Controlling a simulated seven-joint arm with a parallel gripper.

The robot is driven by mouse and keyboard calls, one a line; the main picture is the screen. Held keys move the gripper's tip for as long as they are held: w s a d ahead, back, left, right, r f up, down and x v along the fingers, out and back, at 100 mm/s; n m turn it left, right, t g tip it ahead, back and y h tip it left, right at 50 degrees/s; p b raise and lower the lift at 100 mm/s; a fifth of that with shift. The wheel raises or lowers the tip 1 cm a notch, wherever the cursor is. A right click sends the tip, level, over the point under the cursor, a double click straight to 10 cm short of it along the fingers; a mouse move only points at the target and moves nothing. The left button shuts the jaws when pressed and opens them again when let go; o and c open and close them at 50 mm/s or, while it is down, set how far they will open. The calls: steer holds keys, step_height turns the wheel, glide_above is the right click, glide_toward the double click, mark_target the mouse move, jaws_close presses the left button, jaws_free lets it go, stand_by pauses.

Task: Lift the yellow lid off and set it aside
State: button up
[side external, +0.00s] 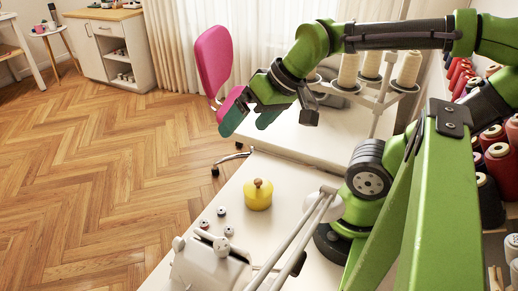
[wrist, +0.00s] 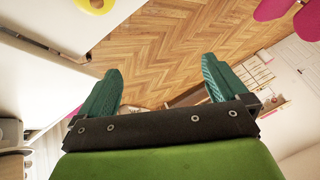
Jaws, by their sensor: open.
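A round yellow object with a brown knob on top (side external: 257,196) stands upright on the white table. It looks like the yellow lid on its pot; the seam between them is too small to make out. A yellow rounded edge, probably the same object (wrist: 96,4), is cut off at the top left of the wrist view. My gripper (side external: 252,118) is open and empty, held well above the table and apart from the yellow object. Its two teal fingers (wrist: 160,70) stand wide apart in the wrist view, with only floor showing between them.
Several small spools (side external: 221,211) lie on the table in front of the yellow object, near a white sewing machine (side external: 207,266). A thread stand with cream cones (side external: 409,70) stands behind. A pink chair (side external: 213,60) is beyond the table.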

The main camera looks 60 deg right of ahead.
mark_target(258, 181)
steer(key=d+f+n+g, duration=0.1)
steer(key=f+g, duration=0.1)
steer(key=f, duration=0.4)
steer(key=d+f+n+g+h, duration=0.1)
steer(key=f+g, duration=0.1)
steer(key=f, duration=0.4)
steer(key=d+f+n+g, duration=0.1)
steer(key=f+n+g, duration=0.1)
steer(key=f, duration=0.5)
steer(key=shift+s+d+g+h, duration=0.1)
steer(key=shift+s+g+h, duration=0.05)
steer(key=shift+g+h, duration=0.2)
